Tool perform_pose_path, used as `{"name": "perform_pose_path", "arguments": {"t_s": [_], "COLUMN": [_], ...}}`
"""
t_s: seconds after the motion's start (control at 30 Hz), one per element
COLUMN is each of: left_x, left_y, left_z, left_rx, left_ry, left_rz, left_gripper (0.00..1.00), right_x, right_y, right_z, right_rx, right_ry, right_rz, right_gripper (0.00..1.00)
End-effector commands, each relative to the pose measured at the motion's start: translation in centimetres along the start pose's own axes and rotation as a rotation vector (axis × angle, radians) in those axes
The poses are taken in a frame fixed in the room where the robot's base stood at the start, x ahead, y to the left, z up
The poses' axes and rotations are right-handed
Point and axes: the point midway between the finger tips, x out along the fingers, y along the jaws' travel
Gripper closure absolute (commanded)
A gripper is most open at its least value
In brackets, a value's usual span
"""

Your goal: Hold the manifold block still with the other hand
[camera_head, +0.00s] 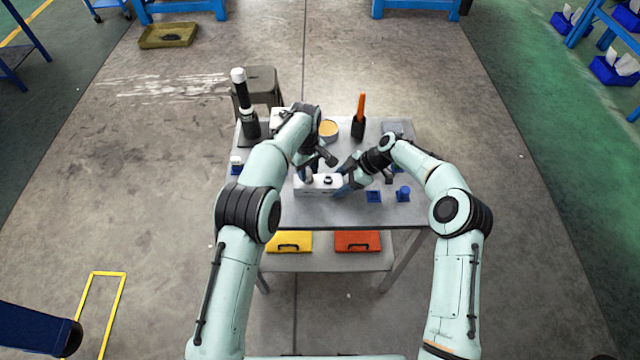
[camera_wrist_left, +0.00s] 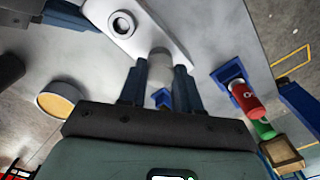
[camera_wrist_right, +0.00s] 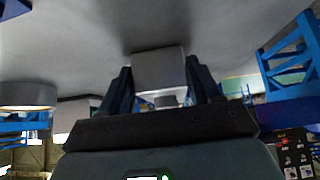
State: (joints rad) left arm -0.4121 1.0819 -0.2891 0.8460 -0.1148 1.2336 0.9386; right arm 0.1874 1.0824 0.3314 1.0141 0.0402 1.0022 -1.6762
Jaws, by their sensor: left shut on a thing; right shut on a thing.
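The white manifold block (camera_head: 322,187) lies on the grey table, with dark round ports on its top. It also shows at the top of the left wrist view, with one ringed port (camera_wrist_left: 122,23). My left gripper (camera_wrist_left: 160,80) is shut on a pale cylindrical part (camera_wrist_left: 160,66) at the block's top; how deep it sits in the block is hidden. My right gripper (camera_head: 346,182) is at the block's right end. In the right wrist view its fingers (camera_wrist_right: 160,85) are shut on the pale block end (camera_wrist_right: 158,66).
A round orange-topped tin (camera_head: 328,129), an orange-handled tool (camera_head: 360,115) and a black-and-white bottle (camera_head: 245,105) stand farther back. The table's front strip (camera_head: 330,214) is clear.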

Motion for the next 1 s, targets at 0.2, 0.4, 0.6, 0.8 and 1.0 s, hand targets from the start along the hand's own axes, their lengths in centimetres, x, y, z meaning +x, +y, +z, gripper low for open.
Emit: {"name": "perform_pose_path", "arguments": {"t_s": [0.2,0.4,0.6,0.8,1.0], "left_x": [-0.34,-0.34,-0.36,-0.37,-0.37], "left_y": [0.09,0.09,0.09,0.1,0.1], "left_z": [-0.13,-0.13,-0.14,-0.12,-0.13], "left_rx": [-0.184,-0.186,-0.324,-0.585,-0.637], "left_ry": [0.004,0.004,0.005,0.004,0.003], "left_rz": [0.005,0.006,0.005,0.006,0.006], "left_gripper": [1.0,1.0,1.0,1.0,1.0], "right_x": [0.04,0.04,0.04,0.03,0.03], "right_y": [-0.02,-0.02,-0.02,-0.02,-0.02], "right_z": [0.18,0.19,0.19,0.19,0.19], "right_rx": [0.001,0.001,0.001,0.001,0.0], "right_ry": [-0.003,-0.004,-0.004,-0.004,-0.004], "right_rz": [-0.001,-0.001,-0.001,0.0,0.0], "right_gripper": [0.78,0.78,0.78,0.78,0.78]}}
